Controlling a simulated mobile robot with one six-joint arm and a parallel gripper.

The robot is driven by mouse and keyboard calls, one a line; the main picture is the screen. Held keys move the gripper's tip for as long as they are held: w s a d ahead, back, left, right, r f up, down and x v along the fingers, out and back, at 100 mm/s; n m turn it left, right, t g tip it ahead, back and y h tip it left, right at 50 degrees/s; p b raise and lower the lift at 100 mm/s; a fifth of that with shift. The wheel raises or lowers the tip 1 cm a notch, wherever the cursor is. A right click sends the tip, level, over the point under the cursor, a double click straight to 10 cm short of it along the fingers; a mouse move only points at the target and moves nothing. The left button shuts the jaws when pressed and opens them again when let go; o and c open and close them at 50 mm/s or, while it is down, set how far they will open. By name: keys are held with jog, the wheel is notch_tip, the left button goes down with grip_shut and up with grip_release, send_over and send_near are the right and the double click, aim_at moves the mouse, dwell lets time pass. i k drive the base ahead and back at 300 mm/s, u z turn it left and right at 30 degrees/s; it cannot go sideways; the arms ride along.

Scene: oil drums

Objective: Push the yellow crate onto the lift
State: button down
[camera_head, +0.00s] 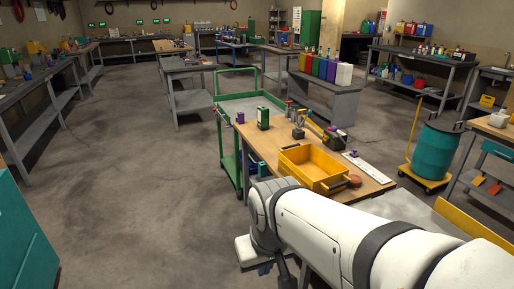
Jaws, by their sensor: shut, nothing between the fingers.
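The yellow crate (314,165) sits upright on the wooden top of a workbench (262,139), right of the picture's middle. It looks empty, with its near end close to the bench's front edge. My white arm (345,235) reaches in from the lower right, in front of the bench, and bends down at its near-left end. I cannot make out my gripper beyond that bend. A green cart (236,106) with a grey deck and a tall handle stands against the bench's far-left side. A grey surface with a yellow edge (470,222) lies at the right. I cannot tell which is the lift.
A teal drum (434,152) stands on a yellow dolly to the right. Open floor (130,180) lies to the left.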

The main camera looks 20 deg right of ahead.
aim_at(315, 169)
jog(key=z, duration=0.05)
jog(key=i, duration=2.75)
jog(key=z, duration=3.35)
